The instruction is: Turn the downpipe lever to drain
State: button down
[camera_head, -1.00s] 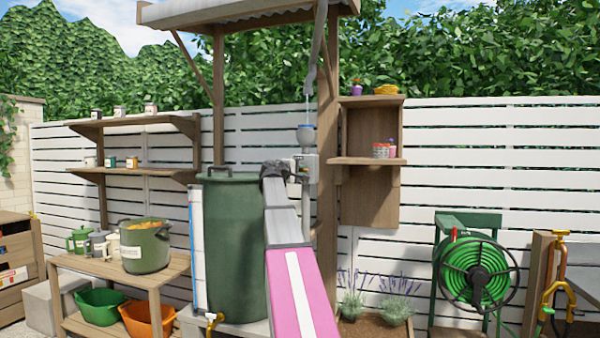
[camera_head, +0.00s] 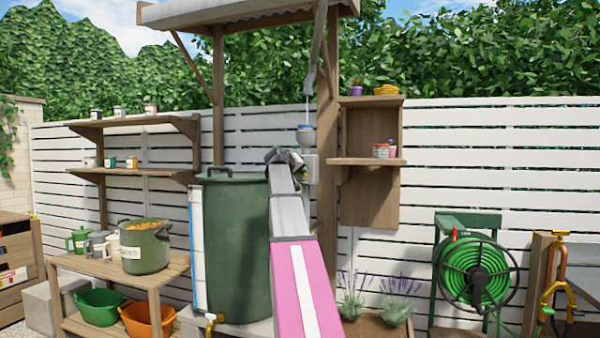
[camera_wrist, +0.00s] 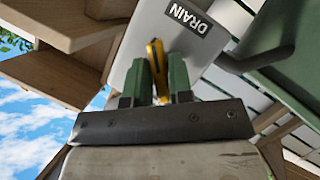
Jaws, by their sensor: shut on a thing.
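The yellow lever (camera_wrist: 156,58) stands between the green fingers of my gripper (camera_wrist: 160,72) in the wrist view, and the fingers are closed on it. Behind it is the grey diverter box (camera_wrist: 139,48), with a black "DRAIN" label (camera_wrist: 187,17) next to the lever's tip. In the head view the diverter box (camera_head: 310,168) sits on the downpipe beside the wooden post. My gripper (camera_head: 290,158) reaches up to its left side and hides part of it. The lever cannot be made out in the head view.
The green water barrel (camera_head: 235,240) stands just left of my arm. A wooden post (camera_head: 327,120) and a small wall shelf (camera_head: 372,162) are close on the right. A pot bench (camera_head: 160,270) is at left.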

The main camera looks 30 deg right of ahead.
jog(key=shift+s+m+t+y, duration=0.1)
jog(key=shift+m+t+y, duration=0.55)
jog(key=shift+m, duration=0.65)
jog(key=shift+m+t+y, duration=0.35)
jog(key=shift+m+y, duration=0.6)
jog(key=shift+m, duration=0.35)
jog(key=c, duration=1.1)
grip_release()
jog(key=shift+c, duration=0.2)
jog(key=shift+r, duration=0.1)
jog(key=v, duration=1)
jog(key=shift+s+a, duration=0.2)
jog(key=shift+s, duration=0.1)
